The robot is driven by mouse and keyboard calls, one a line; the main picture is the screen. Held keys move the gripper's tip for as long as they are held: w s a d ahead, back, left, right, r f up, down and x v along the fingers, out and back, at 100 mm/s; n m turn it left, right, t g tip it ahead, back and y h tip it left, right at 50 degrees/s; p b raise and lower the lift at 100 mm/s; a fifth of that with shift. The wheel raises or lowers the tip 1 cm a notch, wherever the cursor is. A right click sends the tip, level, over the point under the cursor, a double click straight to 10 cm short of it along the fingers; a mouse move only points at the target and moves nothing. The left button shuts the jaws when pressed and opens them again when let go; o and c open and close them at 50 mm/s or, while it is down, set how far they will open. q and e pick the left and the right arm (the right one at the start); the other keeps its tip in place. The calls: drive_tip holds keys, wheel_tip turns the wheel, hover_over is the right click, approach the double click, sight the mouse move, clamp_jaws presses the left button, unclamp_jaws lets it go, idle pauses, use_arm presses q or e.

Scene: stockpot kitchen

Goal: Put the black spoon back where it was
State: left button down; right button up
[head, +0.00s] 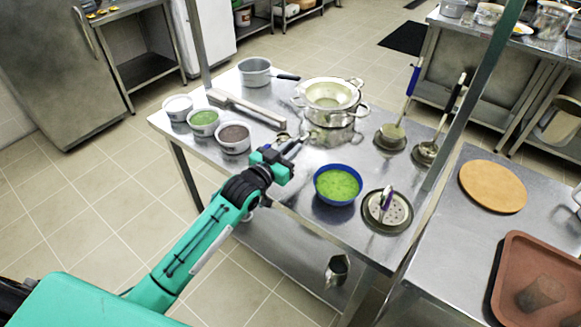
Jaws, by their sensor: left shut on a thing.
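My left gripper (294,147) is over the near left part of the steel table, between the grey tub and the blue bowl. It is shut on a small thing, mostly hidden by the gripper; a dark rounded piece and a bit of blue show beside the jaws. I cannot tell if this is a spoon. A long black-handled ladle or spoon (454,96) stands tilted on a round metal rest (425,155) at the table's right side. A blue-handled one (411,80) stands on another rest (389,142). My right gripper is not in view.
A strainer (330,94) sits on a steel pot (333,133). A saucepan (254,72), white tub (178,107), green tub (203,122) and grey tub (234,137) stand left. A blue bowl (338,184) and perforated disc with purple handle (388,210) are at the front.

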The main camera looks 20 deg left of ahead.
use_arm(q)
wheel_tip(320, 180, down, 4)
drive_tip(key=shift+r, duration=0.15)
wheel_tip(320, 180, down, 4)
drive_tip(key=shift+r, duration=0.1)
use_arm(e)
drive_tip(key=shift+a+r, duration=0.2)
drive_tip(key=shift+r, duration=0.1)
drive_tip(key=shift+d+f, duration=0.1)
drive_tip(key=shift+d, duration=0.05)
use_arm(q)
drive_tip(key=c, duration=1.3)
unclamp_jaws()
drive_tip(key=shift+f, duration=0.2)
drive_tip(key=shift+c, duration=0.2)
